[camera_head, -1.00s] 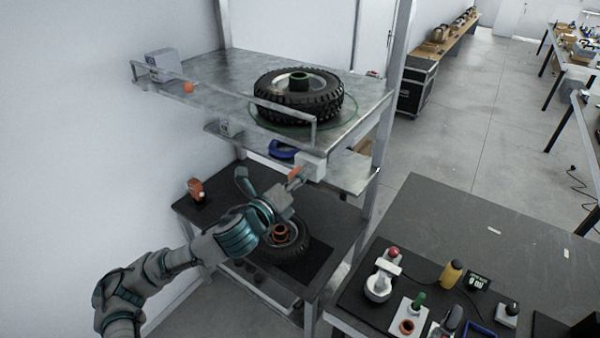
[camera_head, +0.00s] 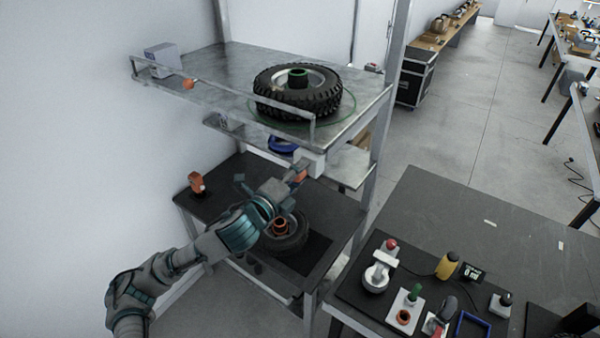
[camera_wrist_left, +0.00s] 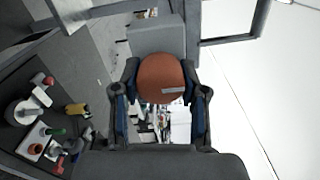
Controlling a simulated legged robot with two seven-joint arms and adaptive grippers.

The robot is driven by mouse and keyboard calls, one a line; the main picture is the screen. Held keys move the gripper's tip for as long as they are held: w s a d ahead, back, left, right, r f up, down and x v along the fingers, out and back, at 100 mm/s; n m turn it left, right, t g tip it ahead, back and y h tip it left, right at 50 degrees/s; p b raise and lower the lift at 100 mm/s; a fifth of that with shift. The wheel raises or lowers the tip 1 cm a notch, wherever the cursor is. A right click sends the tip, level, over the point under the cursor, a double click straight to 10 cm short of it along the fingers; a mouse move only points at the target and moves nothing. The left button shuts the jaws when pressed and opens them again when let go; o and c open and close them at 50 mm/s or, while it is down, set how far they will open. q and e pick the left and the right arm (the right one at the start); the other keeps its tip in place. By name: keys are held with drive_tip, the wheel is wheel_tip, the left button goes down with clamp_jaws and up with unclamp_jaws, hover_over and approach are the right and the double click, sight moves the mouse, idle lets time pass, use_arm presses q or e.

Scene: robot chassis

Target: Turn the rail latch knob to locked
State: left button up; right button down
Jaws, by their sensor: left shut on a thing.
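The orange latch knob (camera_wrist_left: 158,72) fills the space between the two fingers of my left gripper (camera_wrist_left: 160,88) in the left wrist view. The fingers are shut on its sides. A small grey pointer mark shows on the knob's face. In the head view my left gripper (camera_head: 295,178) reaches up to the knob (camera_head: 301,175), mostly covering it. The knob sits on a pale latch block (camera_head: 309,161) below the right end of the metal rail (camera_head: 240,100). My right gripper is not in view.
Another tyre (camera_head: 290,239) lies on the lower shelf, beneath my left arm. A rack post (camera_head: 381,150) rises right of the latch. A dark workbench (camera_head: 450,215) with several tools stands at the right.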

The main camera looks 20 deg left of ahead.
use_arm(q)
drive_tip(key=shift+f, duration=0.45)
drive_tip(key=o, duration=1.1)
drive_tip(key=shift+r, duration=0.1)
drive_tip(key=shift+o, duration=0.2)
drive_tip(key=shift+a+r, duration=0.15)
drive_tip(key=shift+a, duration=0.05)
drive_tip(key=shift+s+a, duration=0.2)
drive_tip(key=shift+s, duration=0.1)
drive_tip(key=v, duration=0.6)
drive_tip(key=shift+s+a, duration=0.15)
drive_tip(key=shift+s, duration=0.25)
